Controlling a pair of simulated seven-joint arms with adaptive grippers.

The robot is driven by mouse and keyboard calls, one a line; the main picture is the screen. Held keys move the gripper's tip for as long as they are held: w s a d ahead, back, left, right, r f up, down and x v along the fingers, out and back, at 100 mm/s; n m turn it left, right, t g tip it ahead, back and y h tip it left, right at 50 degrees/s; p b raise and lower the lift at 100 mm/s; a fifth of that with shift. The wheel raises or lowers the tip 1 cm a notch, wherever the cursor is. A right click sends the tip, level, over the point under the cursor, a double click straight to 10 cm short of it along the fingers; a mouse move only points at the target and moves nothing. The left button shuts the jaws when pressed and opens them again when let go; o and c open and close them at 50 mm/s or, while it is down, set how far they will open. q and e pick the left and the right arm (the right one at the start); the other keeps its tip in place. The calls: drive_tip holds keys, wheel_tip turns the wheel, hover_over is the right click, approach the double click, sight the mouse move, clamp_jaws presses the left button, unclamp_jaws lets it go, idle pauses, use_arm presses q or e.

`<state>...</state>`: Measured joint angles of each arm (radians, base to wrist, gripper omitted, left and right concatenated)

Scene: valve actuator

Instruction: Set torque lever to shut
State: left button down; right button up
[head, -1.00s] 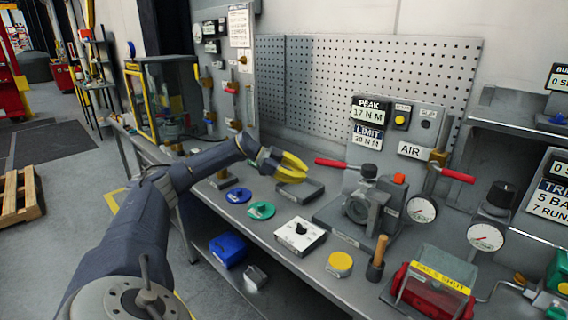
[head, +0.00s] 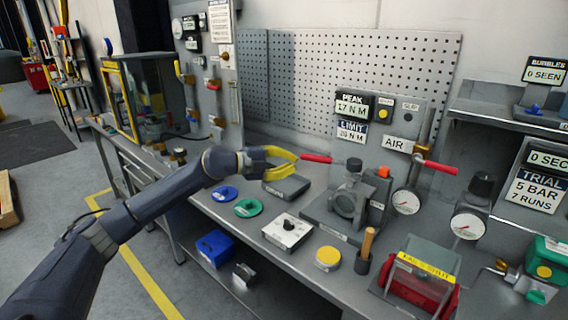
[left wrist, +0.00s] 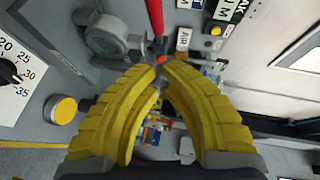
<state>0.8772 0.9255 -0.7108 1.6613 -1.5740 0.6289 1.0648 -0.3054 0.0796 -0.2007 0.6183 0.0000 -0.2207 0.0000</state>
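The torque lever, a bar with a red grip (head: 317,158), sticks out to the left from the grey valve actuator (head: 350,192). In the left wrist view the red grip (left wrist: 154,14) comes down from the top towards my fingertips. My left gripper (head: 296,157) has its yellow fingertips just left of the grip's end. In the left wrist view its fingers (left wrist: 160,70) bow outward and their tips come close together. I see nothing clearly held, and cannot tell whether they are fully shut or touch the lever. My right gripper is out of view.
A second red lever (head: 436,166) and a gauge (head: 406,201) stand right of the actuator. A dial box (head: 288,231), blue disc (head: 224,194), green disc (head: 248,208) and yellow disc (head: 327,258) lie on the bench. A grey block (head: 288,187) sits below the gripper.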

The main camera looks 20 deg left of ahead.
sight(322, 160)
use_arm(q)
drive_tip(key=shift+w+d+f, duration=0.4)
drive_tip(key=shift+w+d, duration=0.35)
drive_tip(key=shift+w, duration=0.7)
drive_tip(key=shift+w+d+f, duration=0.35)
drive_tip(key=shift+w+d, duration=0.45)
drive_tip(key=shift+w, duration=0.6)
drive_tip(key=shift+w+d+f, duration=0.4)
drive_tip(key=shift+w+d, duration=0.35)
drive_tip(key=shift+w, duration=0.7)
